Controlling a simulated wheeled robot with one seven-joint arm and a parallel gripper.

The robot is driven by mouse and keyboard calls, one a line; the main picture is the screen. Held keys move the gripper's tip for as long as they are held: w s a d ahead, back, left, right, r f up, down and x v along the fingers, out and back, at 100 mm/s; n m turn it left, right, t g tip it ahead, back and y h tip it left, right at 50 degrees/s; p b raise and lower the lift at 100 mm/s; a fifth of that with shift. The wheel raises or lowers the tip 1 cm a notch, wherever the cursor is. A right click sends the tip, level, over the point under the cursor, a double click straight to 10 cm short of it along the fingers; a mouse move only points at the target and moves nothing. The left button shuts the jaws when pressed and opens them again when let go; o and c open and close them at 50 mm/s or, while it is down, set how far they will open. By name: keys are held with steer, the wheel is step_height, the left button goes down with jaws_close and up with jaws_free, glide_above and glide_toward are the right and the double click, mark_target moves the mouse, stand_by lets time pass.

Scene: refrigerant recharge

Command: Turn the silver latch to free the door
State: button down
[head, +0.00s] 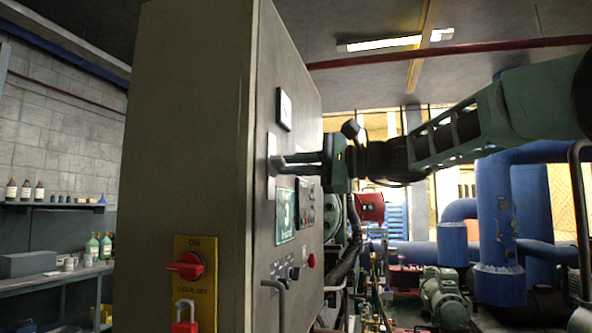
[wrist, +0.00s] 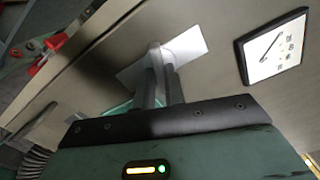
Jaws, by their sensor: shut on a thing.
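The silver latch (wrist: 154,52) sits on a pale plate (wrist: 190,46) on the front of the tall grey cabinet door (head: 285,75). In the head view the plate (head: 271,165) shows edge-on. My gripper (head: 285,160) reaches in from the right, its fingers pointing at the plate. In the wrist view the two fingers (wrist: 162,82) are close together, shut on the latch. The latch is partly hidden between the fingers, so its exact angle is hard to tell. The door looks closed against the cabinet.
A square gauge (wrist: 273,48) is beside the plate. Below are a green display (head: 285,215), a red button (head: 311,261) and a grey handle (head: 277,300). A red rotary switch (head: 187,266) is on the cabinet's side. Blue pipes (head: 497,220) and machinery stand behind, at the right.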

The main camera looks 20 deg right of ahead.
steer(key=shift+f+n+b, duration=0.15)
steer(key=shift+n+b, duration=1.15)
steer(key=shift+b, duration=0.65)
steer(key=c, duration=1.5)
jaws_free()
steer(key=shift+c, duration=0.2)
steer(key=b+v, duration=0.2)
steer(key=v, duration=0.7)
